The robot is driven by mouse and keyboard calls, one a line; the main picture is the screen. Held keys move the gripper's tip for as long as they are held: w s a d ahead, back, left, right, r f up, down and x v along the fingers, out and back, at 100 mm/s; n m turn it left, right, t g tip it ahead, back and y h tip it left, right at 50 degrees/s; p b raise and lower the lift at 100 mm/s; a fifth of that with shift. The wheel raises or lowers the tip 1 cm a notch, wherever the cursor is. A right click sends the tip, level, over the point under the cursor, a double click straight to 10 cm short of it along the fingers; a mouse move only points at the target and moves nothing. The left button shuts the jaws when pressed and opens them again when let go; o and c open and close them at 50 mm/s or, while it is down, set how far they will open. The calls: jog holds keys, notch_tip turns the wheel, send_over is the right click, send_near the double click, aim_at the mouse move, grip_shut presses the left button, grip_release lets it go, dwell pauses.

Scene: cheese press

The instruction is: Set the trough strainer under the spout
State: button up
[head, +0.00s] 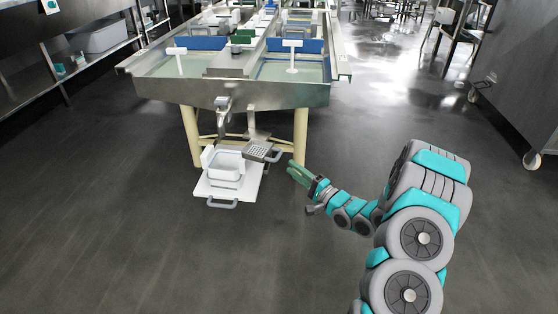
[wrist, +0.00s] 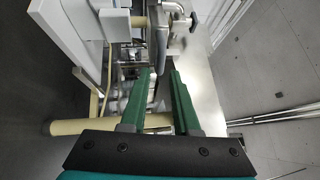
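The strainer (head: 257,150), a perforated metal tray with a grey handle (head: 275,155), sits at the front of the steel trough (head: 235,92), below its rim. It is right of the metal spout (head: 222,105) and near a bracket. My gripper (head: 291,167) has green fingers and is just right of the handle, apparently apart from it. The wrist view shows the fingers (wrist: 163,76) parted. A curved grey bar (wrist: 157,45) lies beyond the fingertips; I cannot tell for certain whether it is the strainer handle.
A white platform (head: 228,192) with a grey handle bears a white tub (head: 225,168) below the spout. Pale trough legs (head: 300,135) stand behind the strainer. The dark floor is open on both sides. A wheeled cabinet (head: 520,70) stands at the right, shelving (head: 60,60) at the left.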

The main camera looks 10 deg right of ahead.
aim_at(278, 155)
jog(key=shift+x, duration=3.85)
grip_shut()
